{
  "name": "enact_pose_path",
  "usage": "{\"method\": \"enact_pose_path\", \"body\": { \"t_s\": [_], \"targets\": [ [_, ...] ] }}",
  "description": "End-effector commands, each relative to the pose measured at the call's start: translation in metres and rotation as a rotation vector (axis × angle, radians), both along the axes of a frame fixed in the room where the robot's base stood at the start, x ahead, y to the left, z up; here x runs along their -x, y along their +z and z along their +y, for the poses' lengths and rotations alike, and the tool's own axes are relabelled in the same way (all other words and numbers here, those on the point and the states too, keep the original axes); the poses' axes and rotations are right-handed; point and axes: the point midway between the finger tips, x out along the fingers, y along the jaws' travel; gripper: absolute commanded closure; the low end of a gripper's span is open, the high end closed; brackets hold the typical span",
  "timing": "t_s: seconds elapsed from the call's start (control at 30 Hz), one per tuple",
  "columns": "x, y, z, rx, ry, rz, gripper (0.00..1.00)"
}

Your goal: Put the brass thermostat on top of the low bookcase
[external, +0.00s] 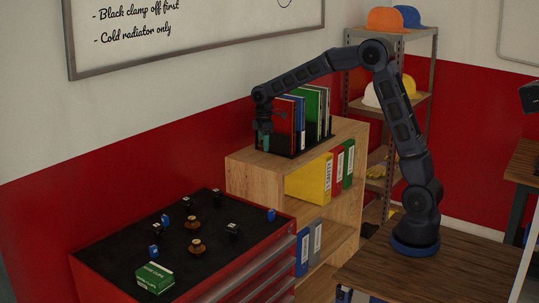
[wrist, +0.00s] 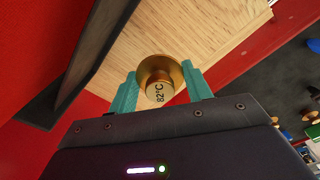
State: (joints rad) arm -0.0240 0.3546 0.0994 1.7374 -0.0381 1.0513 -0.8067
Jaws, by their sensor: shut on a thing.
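In the wrist view the brass thermostat (wrist: 158,88), round and marked "82°C", sits between the teal fingers of my gripper (wrist: 160,80), which is shut on it. Behind it is the pale wooden top of the low bookcase (wrist: 205,38). In the external view my gripper (external: 265,143) points down over the left end of the low bookcase (external: 248,170), beside the upright binders. The thermostat cannot be made out there. I cannot tell whether it touches the bookcase top.
A black rack (external: 286,153) of upright binders stands on the bookcase close to my gripper. A red tool chest (external: 110,262) in front carries small brass, blue and black parts and a green box (external: 154,278). The bookcase's front left top is bare.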

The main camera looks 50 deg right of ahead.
Motion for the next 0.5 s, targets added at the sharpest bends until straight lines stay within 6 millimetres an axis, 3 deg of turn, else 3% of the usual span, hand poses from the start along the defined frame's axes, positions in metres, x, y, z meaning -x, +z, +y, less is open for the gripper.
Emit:
{"method": "enact_pose_path", "body": {
  "t_s": [0.3, 0.5],
  "targets": [
    [0.001, -0.038, 0.000, 0.000, 0.001, 0.003, 0.74],
    [0.000, -0.040, 0.000, 0.000, 0.000, 0.000, 0.74]
  ]
}}
